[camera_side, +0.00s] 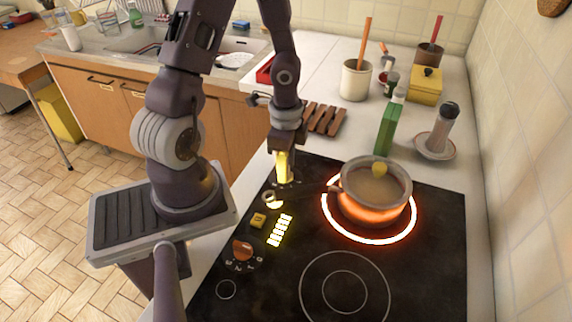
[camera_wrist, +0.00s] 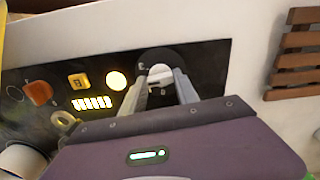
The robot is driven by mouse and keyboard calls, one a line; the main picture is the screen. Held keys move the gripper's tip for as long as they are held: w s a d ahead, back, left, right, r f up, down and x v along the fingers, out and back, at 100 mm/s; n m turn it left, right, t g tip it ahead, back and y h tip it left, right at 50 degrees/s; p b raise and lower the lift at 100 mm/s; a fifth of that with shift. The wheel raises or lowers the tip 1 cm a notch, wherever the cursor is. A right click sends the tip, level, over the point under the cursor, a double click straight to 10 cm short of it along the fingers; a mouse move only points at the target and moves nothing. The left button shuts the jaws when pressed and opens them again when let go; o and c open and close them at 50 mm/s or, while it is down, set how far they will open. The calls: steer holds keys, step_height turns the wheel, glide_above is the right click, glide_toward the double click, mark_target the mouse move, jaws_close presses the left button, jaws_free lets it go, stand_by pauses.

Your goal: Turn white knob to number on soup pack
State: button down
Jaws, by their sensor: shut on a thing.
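The white knob (camera_wrist: 160,75) sits on a dark round dial on the black hob panel. It shows between my two fingertips in the wrist view. My gripper (camera_wrist: 158,85) is shut on the knob, with one finger on each side. In the side view my gripper (camera_side: 284,180) points down at the panel's far left corner and mostly hides the knob. The number the knob points to cannot be read. No pack can be clearly made out as the soup pack, and no soup number is readable.
An orange knob (camera_side: 242,250), a yellow button (camera_side: 258,220) and a lit display (camera_side: 279,230) lie nearer.

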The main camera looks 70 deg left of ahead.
steer(key=m, duration=0.3)
steer(key=shift+m, duration=2)
steer(key=c, duration=0.9)
jaws_free()
step_height(320, 180, up, 7)
steer(key=shift+r, duration=0.1)
